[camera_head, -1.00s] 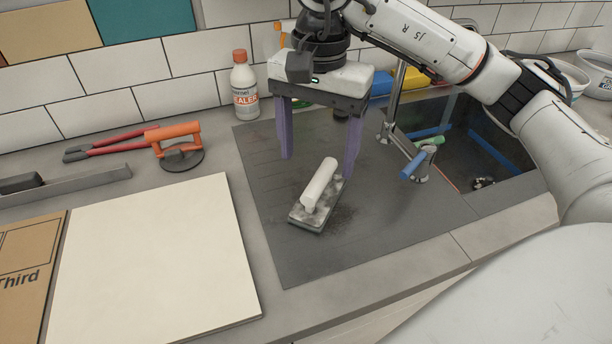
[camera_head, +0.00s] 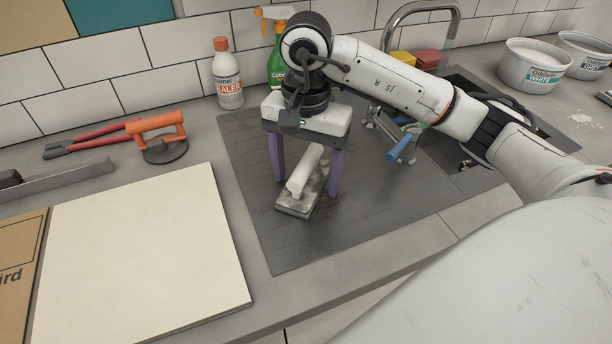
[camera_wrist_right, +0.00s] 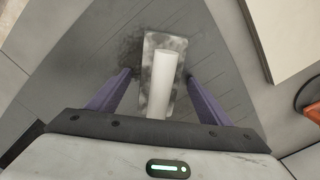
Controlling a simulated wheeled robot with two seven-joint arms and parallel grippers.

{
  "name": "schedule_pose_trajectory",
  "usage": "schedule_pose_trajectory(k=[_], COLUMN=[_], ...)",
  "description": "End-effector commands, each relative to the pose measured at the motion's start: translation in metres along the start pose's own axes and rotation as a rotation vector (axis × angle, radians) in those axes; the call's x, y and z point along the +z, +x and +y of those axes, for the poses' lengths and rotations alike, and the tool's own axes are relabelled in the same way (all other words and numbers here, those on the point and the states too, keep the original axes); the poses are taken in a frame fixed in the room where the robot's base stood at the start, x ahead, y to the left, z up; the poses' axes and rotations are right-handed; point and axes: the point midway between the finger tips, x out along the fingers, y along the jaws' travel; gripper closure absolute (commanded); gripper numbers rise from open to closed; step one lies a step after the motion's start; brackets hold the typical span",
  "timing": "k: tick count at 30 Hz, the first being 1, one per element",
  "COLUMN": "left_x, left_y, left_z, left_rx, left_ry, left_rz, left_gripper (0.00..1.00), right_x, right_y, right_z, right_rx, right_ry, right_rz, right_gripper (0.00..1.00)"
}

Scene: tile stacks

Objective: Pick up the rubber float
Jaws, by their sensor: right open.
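The rubber float (camera_head: 303,183) lies on the dark mat, with a white handle on top and a smeared grey base. In the right wrist view the float (camera_wrist_right: 163,83) lies between the purple fingers, its handle pointing toward the palm. My right gripper (camera_head: 307,188) is open, pointing down over the float, with one finger on each side of it. Gaps show between the fingers and the handle in the wrist view. The far part of the float is hidden under the gripper body in the head view. My left gripper is not in view.
The dark mat (camera_head: 290,247) lies on the grey counter. A large cream tile (camera_head: 140,260) lies at left, behind it an orange suction lifter (camera_head: 160,130) and red-handled tool. A sealer bottle (camera_head: 227,75) and green spray bottle (camera_head: 277,60) stand behind; the tap and sink are right.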

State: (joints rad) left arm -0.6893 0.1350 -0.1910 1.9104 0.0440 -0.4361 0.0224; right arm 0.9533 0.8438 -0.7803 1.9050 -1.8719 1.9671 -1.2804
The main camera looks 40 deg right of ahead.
Motion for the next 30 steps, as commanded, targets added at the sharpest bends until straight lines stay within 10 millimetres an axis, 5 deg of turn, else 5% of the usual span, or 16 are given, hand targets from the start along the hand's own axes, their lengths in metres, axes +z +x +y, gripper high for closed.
schedule_pose_trajectory(k=[4,13,22,30], left_x=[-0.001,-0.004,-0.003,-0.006], left_y=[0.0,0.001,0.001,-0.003], left_z=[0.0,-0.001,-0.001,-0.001], left_rx=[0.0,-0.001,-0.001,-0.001], left_ry=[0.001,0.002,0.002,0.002], left_rz=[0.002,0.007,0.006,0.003], left_gripper=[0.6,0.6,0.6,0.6], right_x=[0.0,0.0,-0.001,-0.002], right_y=[0.0,0.0,-0.007,-0.057], right_z=[0.0,0.0,-0.001,-0.001], right_rx=[0.0,0.0,-0.003,-0.006], right_ry=[0.0,0.0,0.0,0.001], right_rz=[0.0,0.0,0.001,0.005], right_gripper=[0.29,0.78,0.79,0.79])
